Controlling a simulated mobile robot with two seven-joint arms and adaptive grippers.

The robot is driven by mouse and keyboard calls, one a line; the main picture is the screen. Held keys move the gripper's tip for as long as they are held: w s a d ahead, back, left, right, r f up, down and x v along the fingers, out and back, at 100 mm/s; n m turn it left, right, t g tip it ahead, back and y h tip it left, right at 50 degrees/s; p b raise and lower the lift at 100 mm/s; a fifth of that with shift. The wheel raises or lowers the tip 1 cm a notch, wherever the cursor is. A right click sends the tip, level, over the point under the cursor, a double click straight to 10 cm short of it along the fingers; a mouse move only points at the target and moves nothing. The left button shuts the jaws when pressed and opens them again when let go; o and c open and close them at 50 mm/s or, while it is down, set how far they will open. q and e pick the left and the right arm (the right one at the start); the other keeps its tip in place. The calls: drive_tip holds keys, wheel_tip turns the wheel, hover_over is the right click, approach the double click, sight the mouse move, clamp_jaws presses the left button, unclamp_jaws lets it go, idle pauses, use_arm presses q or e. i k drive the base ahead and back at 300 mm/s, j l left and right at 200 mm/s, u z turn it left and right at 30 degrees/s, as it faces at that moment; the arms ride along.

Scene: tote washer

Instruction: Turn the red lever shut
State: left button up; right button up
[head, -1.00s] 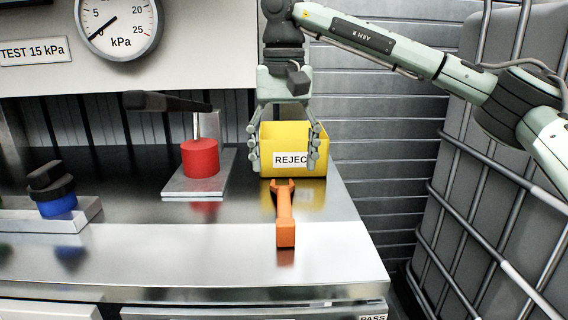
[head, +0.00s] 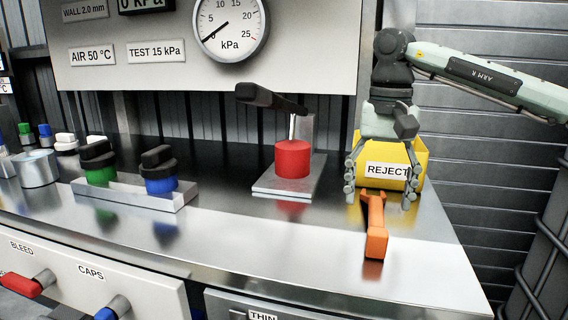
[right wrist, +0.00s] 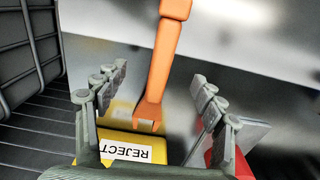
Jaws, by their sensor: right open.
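A red lever (head: 24,286) is on the white front panel below the BLEED label, at the lower left of the head view. Its handle points left from a metal pivot, tilted slightly. My right gripper (head: 380,192) is open and empty, pointing down in front of the yellow REJECT bin (head: 420,156), far to the right of the lever. In the right wrist view my right gripper (right wrist: 160,78) has its fingers spread above an orange wrench-like tool (right wrist: 163,60), with nothing held. My left gripper is not in view.
The orange tool (head: 376,235) lies on the steel bench (head: 290,245) below the gripper. A red cylinder (head: 292,158) under a black handle stands left of it. Green (head: 100,174) and blue (head: 160,184) black-topped parts sit on a block. A blue-ended lever (head: 112,308) is beside the red one.

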sight(31, 289)
drive_tip(key=k+j, duration=0.2)
drive_tip(key=k, duration=0.3)
drive_tip(key=k+j, duration=0.2)
drive_tip(key=k, duration=0.25)
